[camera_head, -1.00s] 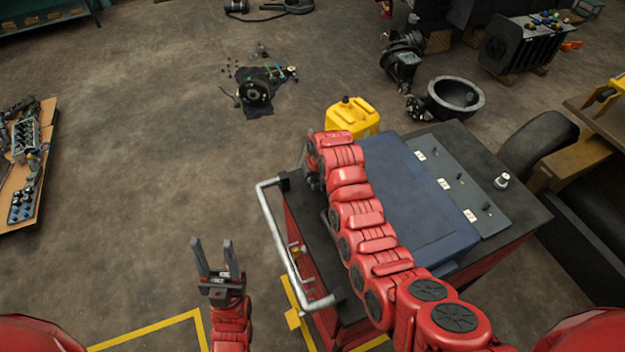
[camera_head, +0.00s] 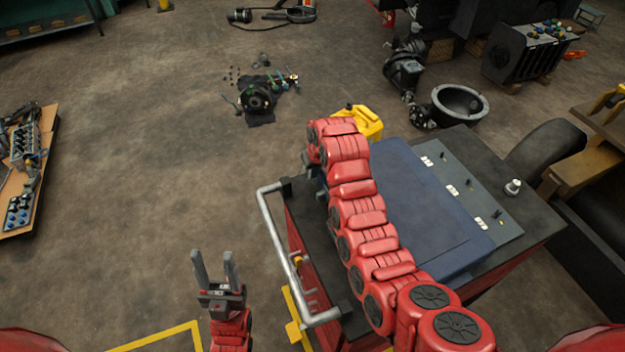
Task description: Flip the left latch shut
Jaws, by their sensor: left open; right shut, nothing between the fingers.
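A dark blue case (camera_head: 425,210) lies on a red cart with a black top (camera_head: 535,215). A grey panel (camera_head: 470,185) along its right side carries several white labels and small dark fittings. I cannot tell which of these, if any, is the left latch. My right arm crosses over the left part of the case and hides that edge. My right gripper (camera_head: 312,185) shows only as a dark bit beyond the bent wrist, at the cart's left side; it is shut, and its fingertips are mostly hidden. My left gripper (camera_head: 217,268) is open and empty, left of the cart, pointing up.
A silver handle rail (camera_head: 278,245) runs along the cart's left side. A yellow can (camera_head: 368,123) stands behind the cart. A small silver-topped object (camera_head: 513,187) stands on the cart top at right.

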